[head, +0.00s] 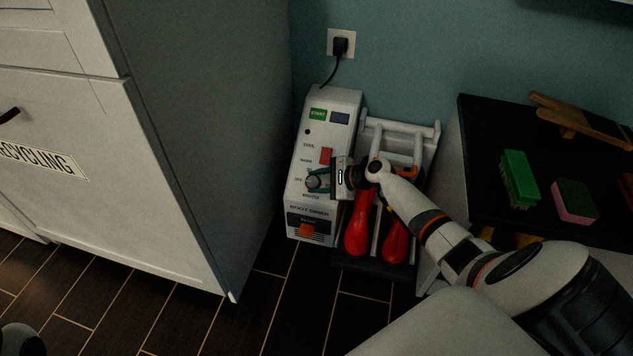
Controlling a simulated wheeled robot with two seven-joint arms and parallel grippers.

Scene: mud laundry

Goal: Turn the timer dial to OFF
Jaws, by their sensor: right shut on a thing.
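The boot dryer (298,212) is a white upright box against the teal wall, with its labelled front panel facing me. Its timer dial (314,182) is a dark round knob low on the panel, with OFF printed to its left and MINUTES below. My right gripper (320,181) reaches in from the right and is shut on the dial. The fingers partly cover the knob, so its pointer direction cannot be read clearly. Of my left arm only a small part shows at the bottom left corner; its gripper is out of view.
A red switch (326,156), a green START label (318,114) and an orange switch (307,230) are on the panel. A rack holding red boots (357,235) stands close right. A white recycling cabinet (180,200) is left. A black-topped bench (480,150) holds brushes and a sponge.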

